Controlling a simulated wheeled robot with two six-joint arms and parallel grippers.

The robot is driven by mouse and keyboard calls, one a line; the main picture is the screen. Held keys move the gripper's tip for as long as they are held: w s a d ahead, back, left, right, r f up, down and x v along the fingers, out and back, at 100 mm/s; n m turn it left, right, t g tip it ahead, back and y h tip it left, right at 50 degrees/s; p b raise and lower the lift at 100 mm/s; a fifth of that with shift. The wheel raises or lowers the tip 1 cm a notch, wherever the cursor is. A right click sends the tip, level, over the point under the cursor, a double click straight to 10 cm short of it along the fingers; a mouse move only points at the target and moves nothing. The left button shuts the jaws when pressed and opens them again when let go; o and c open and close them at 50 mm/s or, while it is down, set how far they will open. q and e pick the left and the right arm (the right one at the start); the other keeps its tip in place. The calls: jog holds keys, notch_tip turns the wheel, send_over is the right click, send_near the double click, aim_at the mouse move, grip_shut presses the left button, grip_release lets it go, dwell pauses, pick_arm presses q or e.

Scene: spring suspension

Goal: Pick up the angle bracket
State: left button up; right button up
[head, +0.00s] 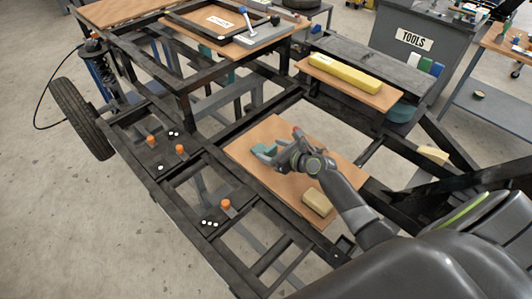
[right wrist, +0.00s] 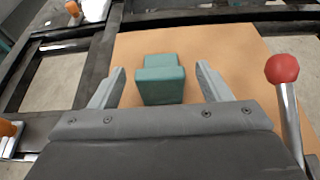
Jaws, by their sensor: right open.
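The angle bracket, a teal piece, lies on a wooden board (head: 252,138). In the right wrist view the bracket (right wrist: 160,80) shows as two teal blocks, one behind the other, between my fingers. My right gripper (head: 268,153) is over the board with its jaws open. In the right wrist view the fingers of this gripper (right wrist: 160,85) stand on either side of the bracket, with a gap showing on both sides. In the head view the gripper partly hides the bracket. My left gripper is not in view.
A red-knobbed lever (right wrist: 282,72) stands close to the right of my right gripper. A tan block (head: 317,202) lies on the same board. Black frame rails surround the board. A yellow block (head: 345,73) lies on another board behind. Orange knobs (head: 225,204) stand at left.

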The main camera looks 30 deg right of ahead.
jog(key=shift+r, duration=0.1)
jog(key=c, duration=1.2)
